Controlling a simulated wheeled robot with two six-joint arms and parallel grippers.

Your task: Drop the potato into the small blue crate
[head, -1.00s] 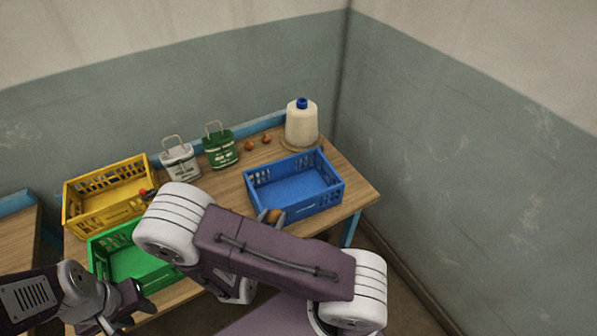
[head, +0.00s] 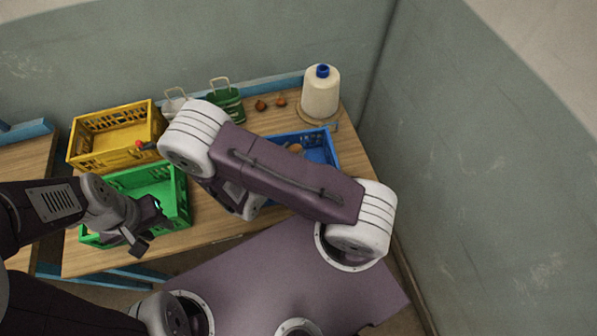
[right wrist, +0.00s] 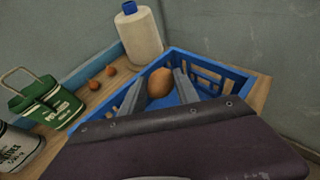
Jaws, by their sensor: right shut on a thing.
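The brown potato (right wrist: 160,83) is held between the two grey fingers of my right gripper (right wrist: 159,86), which is shut on it. In the right wrist view it is over the blue crate (right wrist: 224,72), inside the outline of its rim. In the head view the potato (head: 296,149) shows just past my right arm, over the blue crate (head: 325,147). My right arm hides the crate's near left part and most of the right gripper. My left gripper (head: 150,226) is open and empty, in front of the green crate.
A green crate (head: 182,199) and a yellow crate (head: 115,160) stand at the left. A green sack (head: 229,105), a pale sack (head: 174,104), two small brown round things (head: 261,105) and a cream cone with blue top (head: 320,93) stand along the back.

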